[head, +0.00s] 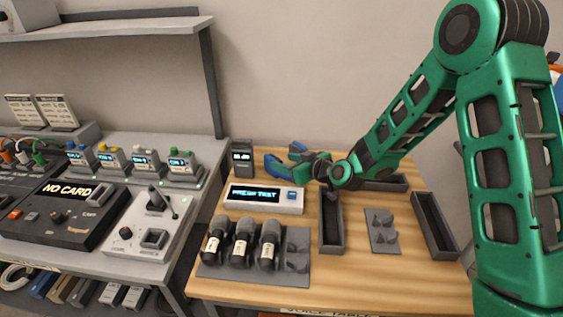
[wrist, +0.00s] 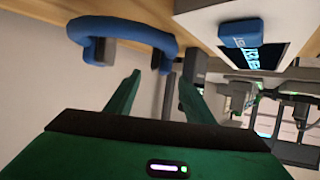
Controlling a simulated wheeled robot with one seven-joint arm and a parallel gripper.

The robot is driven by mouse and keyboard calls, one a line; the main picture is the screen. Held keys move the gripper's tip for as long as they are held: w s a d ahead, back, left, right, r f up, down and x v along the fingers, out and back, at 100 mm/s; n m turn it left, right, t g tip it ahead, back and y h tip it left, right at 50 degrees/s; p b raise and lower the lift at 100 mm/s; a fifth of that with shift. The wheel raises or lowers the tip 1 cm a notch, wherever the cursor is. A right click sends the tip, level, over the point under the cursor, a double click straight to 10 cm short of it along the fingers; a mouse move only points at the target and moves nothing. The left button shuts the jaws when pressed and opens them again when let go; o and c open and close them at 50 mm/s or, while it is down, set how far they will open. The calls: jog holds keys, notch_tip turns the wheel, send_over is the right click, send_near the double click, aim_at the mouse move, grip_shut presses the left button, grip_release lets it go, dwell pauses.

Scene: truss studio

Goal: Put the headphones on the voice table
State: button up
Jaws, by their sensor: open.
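The blue headphones (wrist: 125,27) show in the wrist view as a curved band with dark cups, against the wooden voice table (wrist: 190,30). In the head view the blue headphones (head: 279,167) are near the back left of the voice table (head: 365,280), partly behind my gripper. I cannot tell whether they rest on it. My gripper (head: 302,160) is above the table's back part. In the wrist view my gripper (wrist: 160,85) is open, with nothing between its fingers, and the headphones are just beyond the fingertips.
A white test box (head: 262,207), a small dark device (head: 242,160) and microphones (head: 243,243) on a grey pad occupy the table's left side. Grey trays (head: 331,240) and a grey holder (head: 382,230) stand at middle and right. The front right of the table is bare.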

jog(key=v, duration=0.6)
jog(key=s+d+r+m+g+h, duration=0.25)
jog(key=s+d, duration=0.25)
jog(key=d, duration=0.5)
jog(key=s+d+r+m+g+h, duration=0.1)
jog(key=s+d+m+h, duration=0.3)
jog(key=d, duration=0.6)
jog(key=s+d+r+n+g+h, duration=0.1)
jog(key=s+d+g+h, duration=0.1)
jog(key=s+d, duration=0.6)
jog(key=s+d+r+m+g, duration=0.2)
jog(key=s+d+m, duration=0.2)
jog(key=s, duration=0.7)
jog(key=s+d+r+m+g, duration=0.2)
jog(key=s+d+m, duration=0.3)
jog(key=s+d, duration=0.3)
jog(key=s+r, duration=0.1)
jog(key=s, duration=0.2)
jog(key=shift+s+d+r, duration=0.2)
jog(key=shift+s, duration=0.1)
jog(key=shift+m+h, duration=0.25)
